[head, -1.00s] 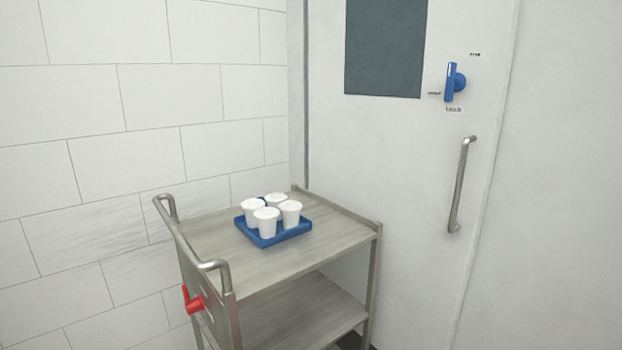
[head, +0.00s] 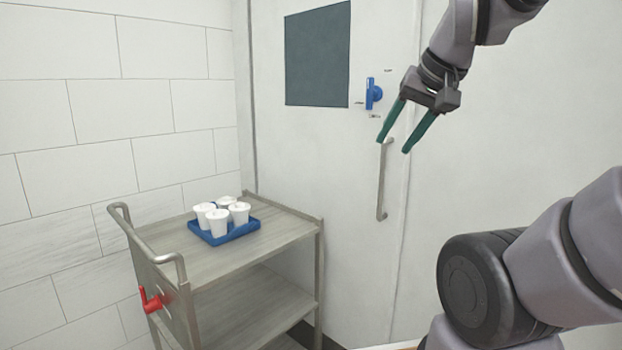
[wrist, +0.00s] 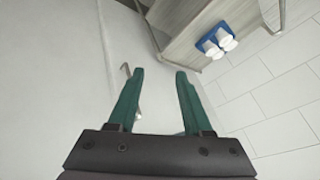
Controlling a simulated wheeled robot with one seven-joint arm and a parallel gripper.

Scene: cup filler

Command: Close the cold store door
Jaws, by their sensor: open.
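The white cold store door (head: 335,165) has a dark window (head: 317,55), a blue turn latch (head: 372,94) and a vertical metal pull handle (head: 382,180). The door looks flush, or nearly so, with the wall to its right. My gripper (head: 392,146) is open and empty, its green fingers pointing down near the top of the handle in the head view. In the wrist view my gripper (wrist: 158,72) has its fingers spread, with the metal handle (wrist: 128,70) showing beside the left finger. I cannot tell whether they touch.
A grey two-shelf trolley (head: 280,232) stands in front of the door's left part, against the tiled wall (head: 110,90). On it a blue tray (head: 225,238) holds several white cups (head: 218,222). A red lever (head: 152,299) is on the trolley's near end.

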